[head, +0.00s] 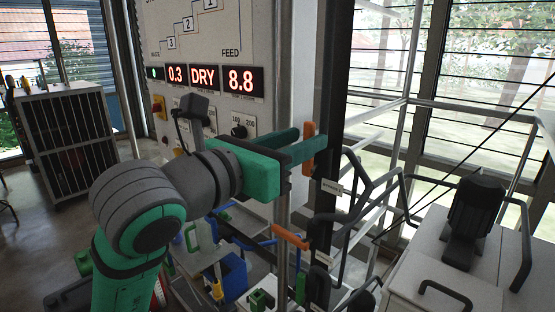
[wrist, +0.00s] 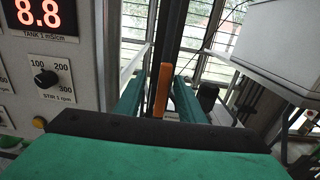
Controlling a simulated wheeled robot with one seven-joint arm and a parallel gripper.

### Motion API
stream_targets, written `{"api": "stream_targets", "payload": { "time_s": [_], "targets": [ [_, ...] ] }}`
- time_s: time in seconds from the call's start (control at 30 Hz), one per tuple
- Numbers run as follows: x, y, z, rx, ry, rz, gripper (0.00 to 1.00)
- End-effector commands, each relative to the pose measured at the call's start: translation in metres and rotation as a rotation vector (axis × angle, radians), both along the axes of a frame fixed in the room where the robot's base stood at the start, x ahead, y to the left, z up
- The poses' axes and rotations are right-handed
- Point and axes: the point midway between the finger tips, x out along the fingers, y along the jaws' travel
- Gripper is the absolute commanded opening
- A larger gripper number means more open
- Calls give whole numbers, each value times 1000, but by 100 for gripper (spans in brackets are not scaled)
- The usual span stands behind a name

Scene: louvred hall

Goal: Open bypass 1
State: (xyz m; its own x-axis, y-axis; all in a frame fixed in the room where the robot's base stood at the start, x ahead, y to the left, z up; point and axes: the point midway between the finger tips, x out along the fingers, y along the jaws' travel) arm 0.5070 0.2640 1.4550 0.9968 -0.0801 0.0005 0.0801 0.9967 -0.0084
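An upright orange lever handle (head: 307,150) is on the dark vertical post in the head view. In the wrist view the orange handle (wrist: 162,90) stands upright between my two green fingers. My gripper (head: 302,139) is open around it, and the wrist view shows the gripper (wrist: 159,98) with a finger on each side. I cannot tell whether either finger touches the handle. A second orange handle (head: 290,237) sits lower down and lies tilted, nearly level. Small white labels are beside the handles, too small to read, so I cannot tell which is bypass 1.
A control panel (head: 222,30) with red displays and a stir knob (head: 239,132) stands left of the handle. Black bent pipes (head: 352,190) and metal frame bars are close on the right. A white cabinet (head: 450,265) is at lower right. Blue and green handles show below.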

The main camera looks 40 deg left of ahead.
Motion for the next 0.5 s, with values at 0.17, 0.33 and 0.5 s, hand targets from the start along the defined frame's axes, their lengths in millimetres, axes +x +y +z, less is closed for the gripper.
{"api": "stream_targets", "payload": {
  "time_s": [0.17, 0.33, 0.5],
  "targets": [
    [-16, -3, 0, 0, -1, -8, 36],
    [-36, 2, 0, 1, 0, 0, 36],
    [-53, 7, 0, 0, -1, 6, 36]
  ]
}}
